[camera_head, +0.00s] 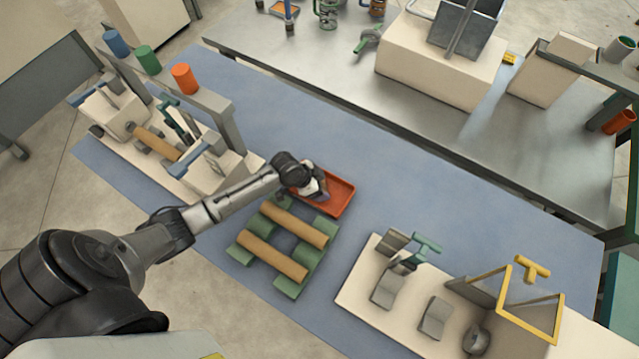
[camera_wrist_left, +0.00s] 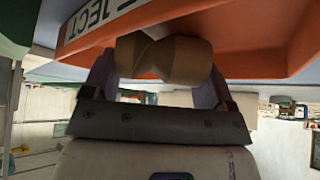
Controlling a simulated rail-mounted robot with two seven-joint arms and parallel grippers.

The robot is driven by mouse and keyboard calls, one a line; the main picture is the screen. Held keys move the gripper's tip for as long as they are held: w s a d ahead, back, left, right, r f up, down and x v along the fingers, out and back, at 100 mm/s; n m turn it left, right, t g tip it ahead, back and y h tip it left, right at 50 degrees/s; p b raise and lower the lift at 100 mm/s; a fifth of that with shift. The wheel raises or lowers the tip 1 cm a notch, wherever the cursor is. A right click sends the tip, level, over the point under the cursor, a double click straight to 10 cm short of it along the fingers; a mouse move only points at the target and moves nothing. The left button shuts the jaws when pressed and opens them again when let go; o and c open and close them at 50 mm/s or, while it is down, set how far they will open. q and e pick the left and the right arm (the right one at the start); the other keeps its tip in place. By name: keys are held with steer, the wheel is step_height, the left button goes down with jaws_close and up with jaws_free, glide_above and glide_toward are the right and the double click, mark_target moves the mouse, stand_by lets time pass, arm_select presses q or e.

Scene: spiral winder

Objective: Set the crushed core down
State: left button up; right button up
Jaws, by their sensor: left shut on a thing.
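My left gripper (camera_head: 318,192) is over the left end of the orange tray (camera_head: 341,207). In the left wrist view my left gripper (camera_wrist_left: 162,75) is shut on the crushed core (camera_wrist_left: 182,60), a brown tube with a dent or fold in it. The orange tray (camera_wrist_left: 262,62) fills the upper part of that view, very close to the core, with a white label (camera_wrist_left: 90,28) reading "JECT". I cannot tell whether the core touches the tray. In the head view the gripper hides the core. My right gripper is not in view.
Two brown cores (camera_head: 272,257) lie on green cradles (camera_head: 292,287) in front of the tray. A winder fixture (camera_head: 200,175) stands left, with a third core (camera_head: 157,142) in it. A cream base with clamps (camera_head: 366,285) stands right. The blue mat (camera_head: 420,190) is clear behind.

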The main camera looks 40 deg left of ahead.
arm_select(q)
steer(key=shift+f, duration=0.1)
steer(key=o, duration=0.6)
